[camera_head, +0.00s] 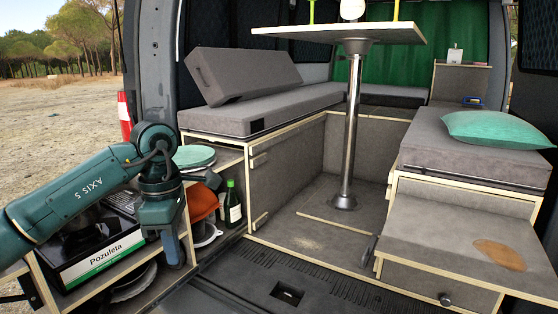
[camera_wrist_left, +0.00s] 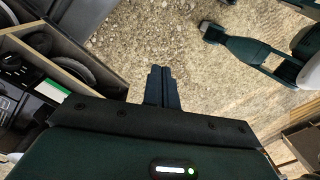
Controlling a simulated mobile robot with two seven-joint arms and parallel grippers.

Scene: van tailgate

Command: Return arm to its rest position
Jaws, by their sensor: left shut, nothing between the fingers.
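My left arm comes in from the left in the head view, with its gripper (camera_head: 172,252) pointing down in front of the open side shelves of the van. In the left wrist view the two fingers (camera_wrist_left: 161,72) lie together, shut, with nothing between them. Gravelly ground shows beyond the fingertips.
A table on a metal post (camera_head: 349,130) stands between cushioned benches. The van floor (camera_head: 300,240) is mostly clear.

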